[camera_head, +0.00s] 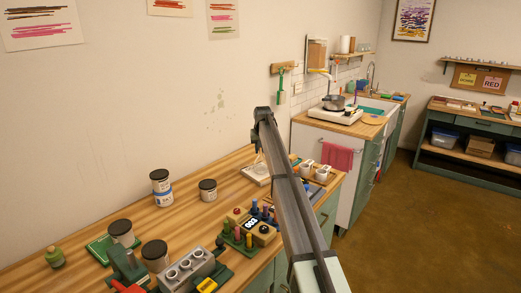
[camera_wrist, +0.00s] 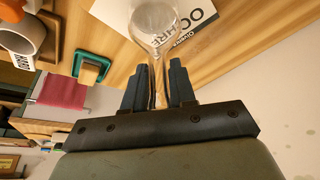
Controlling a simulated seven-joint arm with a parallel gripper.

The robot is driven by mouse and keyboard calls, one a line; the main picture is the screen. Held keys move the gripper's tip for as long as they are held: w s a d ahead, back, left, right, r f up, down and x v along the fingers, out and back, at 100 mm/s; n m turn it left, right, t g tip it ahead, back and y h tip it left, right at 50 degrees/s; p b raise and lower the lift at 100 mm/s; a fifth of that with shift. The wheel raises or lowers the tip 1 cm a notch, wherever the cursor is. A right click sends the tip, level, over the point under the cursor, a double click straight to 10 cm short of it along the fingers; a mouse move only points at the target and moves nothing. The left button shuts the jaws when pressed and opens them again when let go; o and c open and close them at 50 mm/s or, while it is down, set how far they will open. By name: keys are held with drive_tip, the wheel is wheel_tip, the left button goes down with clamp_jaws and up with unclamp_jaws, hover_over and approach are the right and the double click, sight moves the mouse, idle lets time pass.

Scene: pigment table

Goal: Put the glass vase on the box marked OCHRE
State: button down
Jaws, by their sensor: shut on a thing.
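The clear glass vase (camera_wrist: 155,22) has a round body and a narrow neck. My gripper (camera_wrist: 158,78) is shut on its neck in the wrist view. The white box marked OCHRE (camera_wrist: 197,16) lies on the wooden table beyond the vase, with part of its lettering showing. The vase overlaps the box's left part in that view; I cannot tell whether they touch. In the head view a pale, low box (camera_head: 254,173) lies below the end of my arm, its marking unreadable. The gripper and vase are too small there to make out clearly.
Two white cups (camera_head: 321,173) stand right of my arm. Left of it are several dark-lidded tins, including one (camera_head: 207,190), a green bottle (camera_head: 55,257) and a rack of coloured pegs (camera_head: 243,235). The wooden tabletop (camera_head: 195,225) has free room between them. The wall rises behind.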

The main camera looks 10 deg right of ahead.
drive_tip(key=c, duration=0.9)
unclamp_jaws()
drive_tip(key=shift+f, duration=0.15)
drive_tip(key=v, duration=1.2)
